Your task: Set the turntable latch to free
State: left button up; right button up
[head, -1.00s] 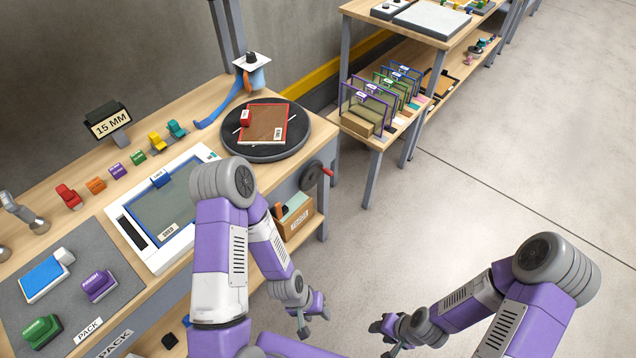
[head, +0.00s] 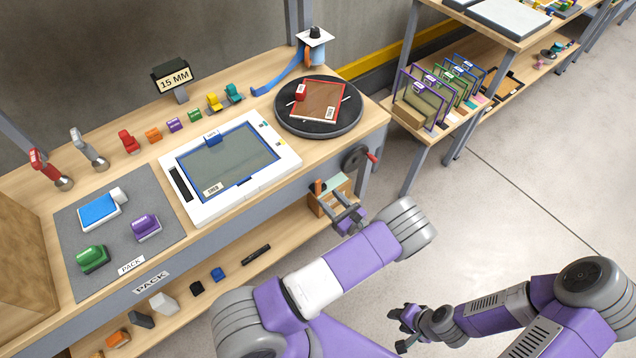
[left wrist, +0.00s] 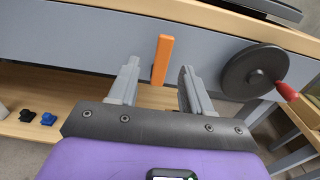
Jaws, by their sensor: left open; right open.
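The turntable (head: 345,118) is a black disc on the bench's right end, with a red-framed brown screen (head: 322,102) on it. An orange upright lever, which looks like the latch (left wrist: 162,60), is on the grey front of the bench; it also shows in the head view (head: 318,187). My left gripper (head: 340,207) is open in front of the bench edge. In the left wrist view the lever stands between the open fingers (left wrist: 160,74), apart from both. My right gripper (head: 398,330) is open and empty over the floor. The latch's markings are not readable.
A black handwheel (left wrist: 250,72) with a red knob is right of the lever, close to my left gripper. A wooden box (head: 328,203) sits below on the lower shelf (head: 230,288). A white frame unit (head: 285,160) is on the bench. The floor at right is clear.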

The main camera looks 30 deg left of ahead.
aim_at(319, 186)
pick_arm(q)
jog(key=x, duration=0.7)
jog(key=shift+w+a+r+b, duration=0.1)
jog(key=shift+w+r+b, duration=0.15)
jog(key=shift+w+b, duration=0.1)
jog(key=shift+c, duration=0.5)
jog(key=shift+s, duration=0.1)
grip_shut()
